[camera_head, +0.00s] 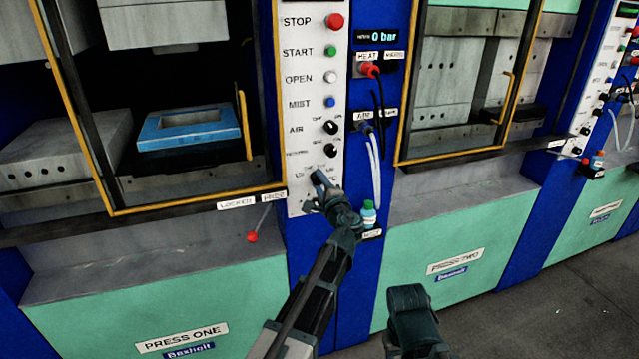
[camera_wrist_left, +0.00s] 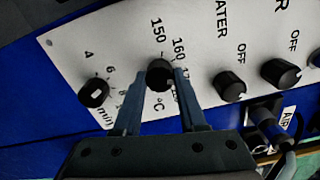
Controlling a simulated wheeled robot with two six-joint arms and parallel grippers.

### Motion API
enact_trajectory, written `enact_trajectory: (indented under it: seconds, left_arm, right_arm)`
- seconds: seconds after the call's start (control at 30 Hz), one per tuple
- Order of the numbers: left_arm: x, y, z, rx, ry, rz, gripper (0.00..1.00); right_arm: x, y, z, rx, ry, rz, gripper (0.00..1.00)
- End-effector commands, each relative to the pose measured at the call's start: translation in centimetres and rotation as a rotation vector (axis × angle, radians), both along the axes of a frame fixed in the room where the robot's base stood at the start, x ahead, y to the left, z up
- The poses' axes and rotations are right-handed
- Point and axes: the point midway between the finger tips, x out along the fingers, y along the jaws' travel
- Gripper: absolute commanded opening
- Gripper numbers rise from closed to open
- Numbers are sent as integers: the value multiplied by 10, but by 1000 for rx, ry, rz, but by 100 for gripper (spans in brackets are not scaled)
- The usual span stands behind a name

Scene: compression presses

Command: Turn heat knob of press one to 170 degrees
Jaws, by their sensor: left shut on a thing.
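The heat knob (camera_wrist_left: 160,74) is a round black knob on the white panel of press one, with 150, 160 and a partly covered 17– printed around it and °C below. My left gripper (camera_wrist_left: 161,92) is shut on it, one finger on each side. Its pointer is too dark to read. In the head view my left gripper (camera_head: 322,190) reaches the lower end of the control panel (camera_head: 304,160) and hides the knob. A dark part of my right arm (camera_head: 412,315) shows at the bottom, and its fingers cannot be made out.
The minutes knob (camera_wrist_left: 94,92) and the heater knob (camera_wrist_left: 229,86) sit close on either side of the gripper. The air knob (camera_wrist_left: 282,73) is farther right. A green-capped bottle (camera_head: 369,214) and hoses (camera_head: 375,165) are right of the left gripper. A red-tipped lever (camera_head: 253,237) is left.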

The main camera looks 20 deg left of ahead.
Motion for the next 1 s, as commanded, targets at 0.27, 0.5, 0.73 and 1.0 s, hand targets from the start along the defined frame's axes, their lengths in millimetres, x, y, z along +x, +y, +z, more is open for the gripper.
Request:
enact_trajectory:
  seconds: [0.27, 0.5, 0.73, 1.0]
  left_arm:
    - [-1, 0, -1, 49, 35, -1, 0]
    - [-1, -1, -1, 55, 40, -1, 0]
    - [-1, -1, -1, 54, 39, -1, 43]
    - [0, 0, -1, 56, 39, -1, 71]
  right_arm:
    - [0, 0, 0, 0, 0, 0, 50]
    - [0, 0, 0, 0, 0, 0, 50]
    - [0, 0, 0, 0, 0, 0, 50]
    - [0, 0, 0, 0, 0, 0, 50]
